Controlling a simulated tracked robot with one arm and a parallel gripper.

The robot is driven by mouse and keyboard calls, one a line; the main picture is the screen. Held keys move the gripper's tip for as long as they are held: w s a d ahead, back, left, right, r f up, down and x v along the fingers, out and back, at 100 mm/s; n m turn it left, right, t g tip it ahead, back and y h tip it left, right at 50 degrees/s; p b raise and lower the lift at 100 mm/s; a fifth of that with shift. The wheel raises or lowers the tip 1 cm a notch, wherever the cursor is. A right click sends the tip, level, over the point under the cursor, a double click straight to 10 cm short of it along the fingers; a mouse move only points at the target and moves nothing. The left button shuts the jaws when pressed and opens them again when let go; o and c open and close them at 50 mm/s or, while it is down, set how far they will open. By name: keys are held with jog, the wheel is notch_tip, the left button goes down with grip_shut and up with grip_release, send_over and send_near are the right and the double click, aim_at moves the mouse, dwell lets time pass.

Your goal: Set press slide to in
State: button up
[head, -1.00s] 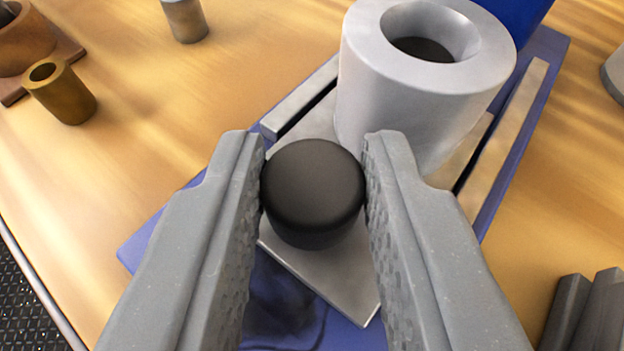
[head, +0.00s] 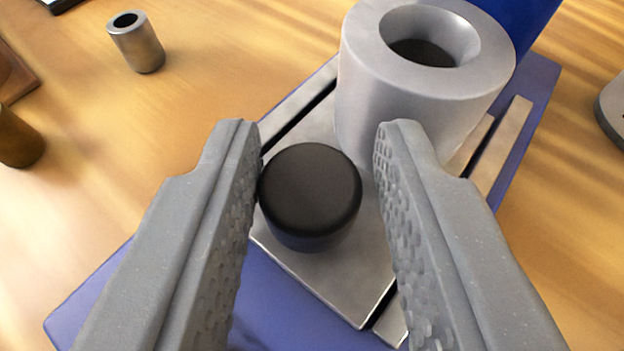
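The press slide is a flat metal plate (head: 345,285) lying between rails on a blue base (head: 95,300). It carries a round black knob (head: 310,190) at its near end and a thick grey ring-shaped cylinder (head: 375,115) with a funnel-like hole behind the knob. My gripper (head: 315,130) is open, with one finger on each side of the knob. A clear gap shows between the right finger and the knob. The left finger is very close to the knob, and I cannot tell whether it touches. The fingers hide parts of the plate and base.
A blue upright body (head: 525,22) stands close behind the grey cylinder. A small metal tube (head: 137,42) stands at the upper left, and a brass cylinder (head: 18,140) at the left edge. A grey object (head: 612,105) is at the right edge. Wooden surface between them is clear.

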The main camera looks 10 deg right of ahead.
dwell(0.3)
jog(key=shift+s, duration=0.25)
jog(key=p+v, duration=0.3)
jog(key=v, duration=1)
jog(key=shift+a+r, duration=0.15)
jog(key=s+a+r+n+t+y+p, duration=0.15)
jog(key=a+r, duration=0.25)
jog(key=r, duration=0.7)
jog(key=s+a+r+p, duration=0.15)
jog(key=a+r, duration=0.35)
jog(key=r, duration=0.6)
jog(key=s+a+r+n+p, duration=0.15)
jog(key=a+r, duration=0.25)
jog(key=r, duration=0.7)
jog(key=s+a+r+y, duration=0.1)
jog(key=s+a+r, duration=0.2)
jog(key=r, duration=0.2)
jog(key=s+a+r+p, duration=0.1)
jog(key=s+a+r, duration=0.3)
jog(key=r, duration=0.2)
jog(key=shift+s+r+t+y, duration=0.15)
jog(key=shift+s+t+y, duration=0.05)
jog(key=shift+t+y, duration=0.15)
